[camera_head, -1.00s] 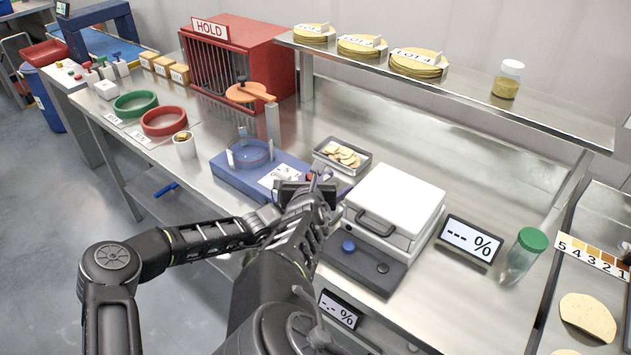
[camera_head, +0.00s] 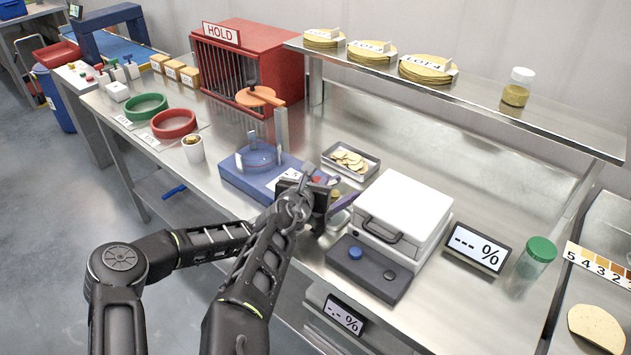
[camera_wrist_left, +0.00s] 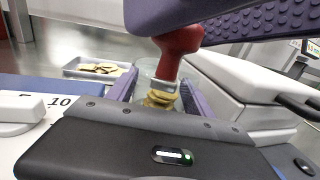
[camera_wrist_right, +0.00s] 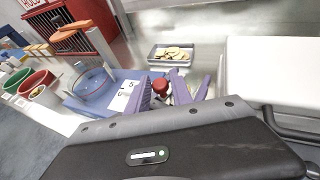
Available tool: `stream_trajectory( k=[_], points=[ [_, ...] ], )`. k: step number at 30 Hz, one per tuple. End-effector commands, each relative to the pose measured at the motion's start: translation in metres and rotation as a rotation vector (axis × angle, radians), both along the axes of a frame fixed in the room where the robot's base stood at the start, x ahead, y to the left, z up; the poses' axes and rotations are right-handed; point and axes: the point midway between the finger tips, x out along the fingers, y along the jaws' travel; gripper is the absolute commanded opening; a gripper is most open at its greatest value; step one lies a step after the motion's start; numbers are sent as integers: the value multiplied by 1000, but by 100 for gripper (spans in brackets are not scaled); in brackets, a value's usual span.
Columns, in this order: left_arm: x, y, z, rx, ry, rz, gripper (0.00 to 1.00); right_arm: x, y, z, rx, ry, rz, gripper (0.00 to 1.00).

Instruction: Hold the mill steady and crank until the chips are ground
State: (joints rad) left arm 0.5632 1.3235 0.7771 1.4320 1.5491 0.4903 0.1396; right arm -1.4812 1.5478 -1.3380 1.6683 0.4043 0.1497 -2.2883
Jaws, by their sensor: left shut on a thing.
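The mill (camera_wrist_left: 160,98) is a clear glass cup with yellowish chip pieces in its lower part and a red knob (camera_wrist_left: 175,50) on top. My left gripper (camera_wrist_left: 157,92) is shut on the cup, with a purple finger on each side. In the head view the left gripper (camera_head: 296,184) largely covers the mill. My right gripper (camera_wrist_right: 174,88) has its purple fingers apart, with the red knob (camera_wrist_right: 162,85) between and beyond them. It hangs close above the mill; whether it touches the knob I cannot tell.
A metal tray of chips (camera_head: 372,174) lies behind the grippers. A blue base (camera_head: 232,181) with a clear cylinder stands to the left, and a white lidded device (camera_head: 405,203) close on the right. A % display (camera_head: 477,246) and a green-capped jar (camera_head: 538,252) are farther right.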

Motion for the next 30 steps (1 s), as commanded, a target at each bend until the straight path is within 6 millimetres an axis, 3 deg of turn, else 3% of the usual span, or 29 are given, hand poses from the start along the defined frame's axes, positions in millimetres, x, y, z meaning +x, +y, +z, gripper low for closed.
stream_trajectory(
  k=[6, 30],
  points=[
    [0, 0, -2, 4, 2, 0, 4, -1, 1, -2, -1, 3, 2, 44],
    [-1, -2, -1, 4, 0, -3, 4, -4, -6, -5, 7, 16, 93, 44]
  ],
)
